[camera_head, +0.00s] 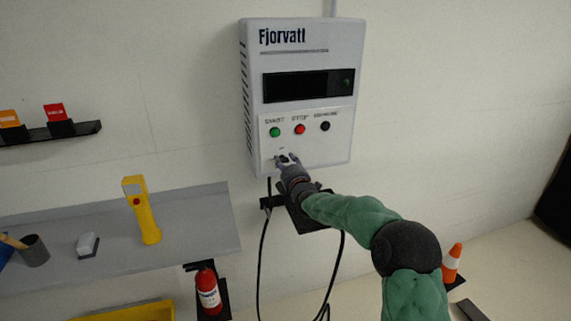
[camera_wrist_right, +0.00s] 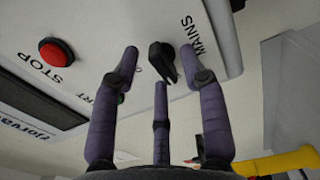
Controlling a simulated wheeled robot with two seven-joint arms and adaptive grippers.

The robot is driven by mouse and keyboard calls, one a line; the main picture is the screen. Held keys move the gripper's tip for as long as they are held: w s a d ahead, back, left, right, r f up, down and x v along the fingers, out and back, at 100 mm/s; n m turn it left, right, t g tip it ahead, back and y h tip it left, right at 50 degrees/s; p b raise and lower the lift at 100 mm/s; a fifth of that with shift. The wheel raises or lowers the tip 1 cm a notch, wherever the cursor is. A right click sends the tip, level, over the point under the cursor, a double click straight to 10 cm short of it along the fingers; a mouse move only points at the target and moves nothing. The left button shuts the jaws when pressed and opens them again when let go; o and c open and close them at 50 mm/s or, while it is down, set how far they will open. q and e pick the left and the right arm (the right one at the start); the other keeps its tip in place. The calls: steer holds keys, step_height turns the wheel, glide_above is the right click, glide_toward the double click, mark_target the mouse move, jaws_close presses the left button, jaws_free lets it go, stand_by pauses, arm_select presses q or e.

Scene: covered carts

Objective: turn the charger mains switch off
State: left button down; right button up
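The charger (camera_head: 303,90) is a light grey wall box marked Fjorvatt with a dark, blank-looking display (camera_head: 308,86). Its black mains switch (camera_wrist_right: 162,60) is a rotary knob beside the word MAINS in the right wrist view. In the head view the knob is largely hidden by my right gripper (camera_head: 286,160), at the bottom of the panel. In the right wrist view my right gripper (camera_wrist_right: 160,56) has its fingers spread, with the knob between and just beyond the tips. I cannot tell whether a finger touches it. My left gripper is not in view.
Green (camera_head: 275,132), red (camera_head: 300,129) and black (camera_head: 325,126) round controls sit above the knob. Black cables (camera_head: 262,250) hang below the charger. A grey shelf (camera_head: 185,210) at left carries a yellow device (camera_head: 141,208). A fire extinguisher (camera_head: 208,291) stands below it.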

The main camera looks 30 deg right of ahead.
steer(key=v, duration=1.2)
stand_by(0.6)
steer(key=s+a+f+m+g+y, duration=0.25)
steer(key=a+f, duration=0.35)
steer(key=f, duration=0.6)
steer(key=s+a+f+m+g+y, duration=0.15)
steer(key=a+f+m+g, duration=0.35)
steer(key=f, duration=0.6)
steer(key=s+a+f+m+g+y, duration=0.1)
steer(key=s+a+f+m, duration=0.1)
steer(key=a+f, duration=0.75)
steer(key=s+a+f+m+g+y, duration=0.1)
steer(key=s+a+f+m+g, duration=0.3)
steer(key=s+f, duration=0.5)
steer(key=s+a+f+m+g+y, duration=0.2)
steer(key=s+a+f+m+g, duration=0.2)
steer(key=s, duration=1.2)
steer(key=a+f, duration=0.3)
steer(key=f, duration=0.2)
steer(key=shift+s+a+f+g, duration=0.15)
steer(key=shift+s+a+g, duration=0.05)
steer(key=shift+s+g, duration=0.15)
